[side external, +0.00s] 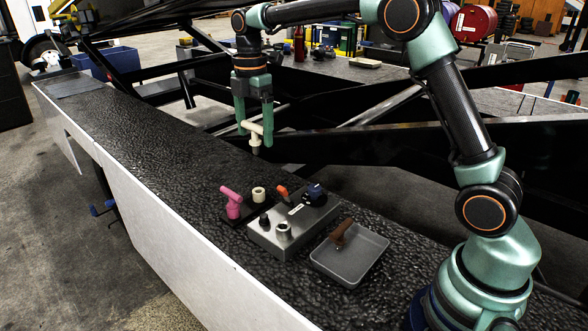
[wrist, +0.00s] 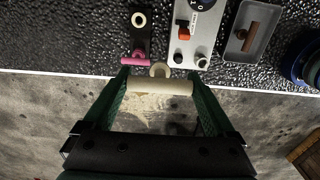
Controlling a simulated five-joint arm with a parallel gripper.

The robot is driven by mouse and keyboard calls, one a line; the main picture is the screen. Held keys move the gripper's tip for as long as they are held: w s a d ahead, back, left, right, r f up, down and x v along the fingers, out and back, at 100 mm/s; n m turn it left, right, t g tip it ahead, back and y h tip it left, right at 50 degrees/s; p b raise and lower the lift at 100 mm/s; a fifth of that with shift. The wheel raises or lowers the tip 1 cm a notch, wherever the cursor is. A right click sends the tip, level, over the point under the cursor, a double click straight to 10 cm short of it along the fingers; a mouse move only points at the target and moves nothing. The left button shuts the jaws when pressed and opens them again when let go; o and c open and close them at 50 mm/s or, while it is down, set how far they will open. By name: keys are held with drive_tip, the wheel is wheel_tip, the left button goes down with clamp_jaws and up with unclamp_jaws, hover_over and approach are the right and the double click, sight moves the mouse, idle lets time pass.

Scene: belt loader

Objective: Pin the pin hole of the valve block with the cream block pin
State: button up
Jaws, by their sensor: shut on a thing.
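The cream block pin (side external: 255,141) has a crossbar handle and a shaft pointing down. In the wrist view the cream crossbar (wrist: 160,88) spans between my fingers. The grey valve block (side external: 272,239) lies on the dark belt, apart from the pin. It carries an orange lever (side external: 282,191), a dark blue knob (side external: 315,190), a small black post (side external: 264,220) and a pale-rimmed round collar (side external: 284,230). I cannot tell whether the collar's hole is clear.
A black holder (side external: 238,216) left of the block bears a pink pin (side external: 232,203) and a cream ring (side external: 259,193). A grey tray (side external: 358,265) with a brown pin (side external: 342,232) lies right of the block. The belt (side external: 130,130) further left is clear.

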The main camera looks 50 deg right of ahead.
drive_tip(key=s+a+f, duration=0.1)
drive_tip(key=s+f, duration=0.1)
drive_tip(key=s, duration=0.3)
drive_tip(key=s+a+f, duration=0.2)
drive_tip(key=s+f, duration=0.1)
drive_tip(key=s, duration=0.3)
drive_tip(key=shift+s+a, duration=0.2)
drive_tip(key=shift+a, duration=0.1)
drive_tip(key=shift+f, duration=2.95)
drive_tip(key=shift+f, duration=2)
drive_tip(key=o, duration=1.4)
wheel_tip(320, 180, up, 12)
